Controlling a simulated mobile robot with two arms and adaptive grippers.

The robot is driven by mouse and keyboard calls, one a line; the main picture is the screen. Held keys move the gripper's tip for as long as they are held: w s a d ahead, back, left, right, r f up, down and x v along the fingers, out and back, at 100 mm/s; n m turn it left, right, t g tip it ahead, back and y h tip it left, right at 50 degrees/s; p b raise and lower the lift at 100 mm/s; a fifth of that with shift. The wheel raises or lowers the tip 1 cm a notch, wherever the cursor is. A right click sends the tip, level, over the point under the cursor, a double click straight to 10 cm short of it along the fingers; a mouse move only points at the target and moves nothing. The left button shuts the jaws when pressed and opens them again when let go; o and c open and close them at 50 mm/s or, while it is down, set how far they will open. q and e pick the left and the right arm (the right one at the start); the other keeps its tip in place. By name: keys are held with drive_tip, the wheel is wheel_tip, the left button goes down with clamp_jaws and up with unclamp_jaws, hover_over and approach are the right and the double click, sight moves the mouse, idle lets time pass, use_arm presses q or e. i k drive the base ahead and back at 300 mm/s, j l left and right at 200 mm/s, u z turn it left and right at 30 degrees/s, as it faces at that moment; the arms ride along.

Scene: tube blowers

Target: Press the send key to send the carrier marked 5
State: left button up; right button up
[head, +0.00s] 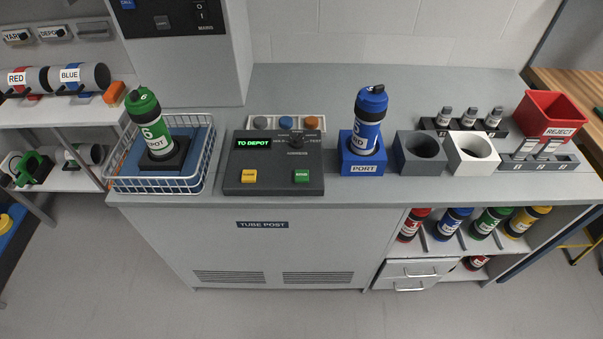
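A blue carrier (368,122) with black ends stands upright in the blue block labelled PORT (363,167); its white digit looks like 5 or 6, too small to be sure. A green carrier (151,125) marked 6 stands in a dark holder in the white wire basket (198,181) at the left. The dark control panel (273,187) between them has a lit green display (254,143) reading TO DEPOT. It bears a yellow key (249,176) and a green key (301,176); their labels are too small to read. Neither gripper is in view.
Right of the port stand a grey holder (404,163) and a white holder (458,164), both empty, and a red REJECT bin (552,113). Several carriers lie on shelves below the counter. A grey cabinet (218,75) stands behind the basket. The counter's front edge is clear.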

sight(300, 175)
drive_tip(key=j+z, duration=0.15)
drive_tip(key=j, duration=1.95)
